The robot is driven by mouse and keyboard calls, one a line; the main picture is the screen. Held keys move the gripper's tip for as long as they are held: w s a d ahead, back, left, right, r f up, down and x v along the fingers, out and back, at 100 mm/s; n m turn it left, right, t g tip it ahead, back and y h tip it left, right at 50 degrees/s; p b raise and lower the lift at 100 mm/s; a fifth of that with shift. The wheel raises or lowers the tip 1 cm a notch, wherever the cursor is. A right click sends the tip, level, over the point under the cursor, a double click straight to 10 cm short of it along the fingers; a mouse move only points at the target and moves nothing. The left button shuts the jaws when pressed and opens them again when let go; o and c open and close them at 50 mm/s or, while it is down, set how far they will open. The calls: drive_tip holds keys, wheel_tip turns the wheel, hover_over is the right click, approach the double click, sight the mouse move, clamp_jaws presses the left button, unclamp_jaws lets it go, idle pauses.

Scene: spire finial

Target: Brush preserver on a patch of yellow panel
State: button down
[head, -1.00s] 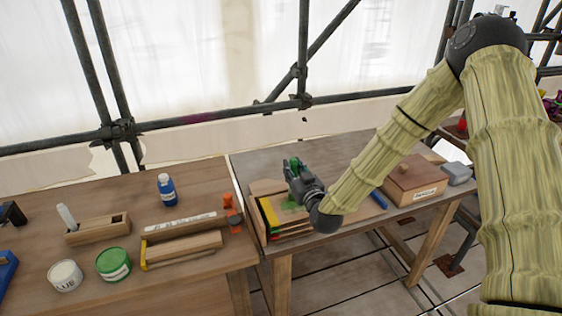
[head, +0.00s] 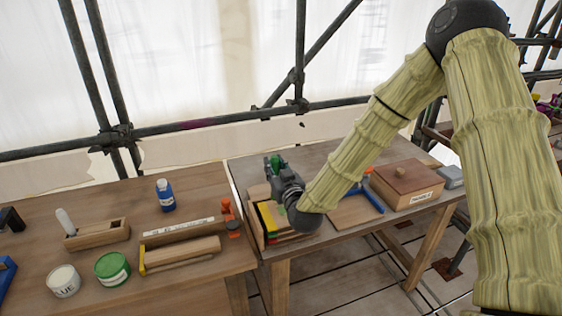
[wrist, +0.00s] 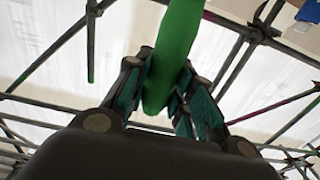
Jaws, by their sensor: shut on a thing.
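My gripper (head: 276,168) is shut on a green handle-like object (wrist: 172,50), which runs up between the fingers in the wrist view. In the head view only a small green part of it shows at the fingers. What is on its other end is hidden. The gripper is above the left side of an open wooden rack (head: 255,230). The yellow panel (head: 266,216) stands in that rack among other coloured panels, seen by its edge, and my wrist partly hides it. I cannot tell whether the held object touches a panel. No preserver patch can be made out.
On the right table are a wooden board and blue tool (head: 371,198), a labelled wooden box (head: 407,187) and a grey block (head: 452,176). The left table holds a green tin (head: 113,267), a white glue tin (head: 63,281), a blue bottle (head: 165,195) and an orange clamp (head: 231,218).

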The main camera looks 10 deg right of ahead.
sight(274, 157)
drive_tip(key=shift+r+p, duration=0.7)
drive_tip(key=shift+r, duration=1.2)
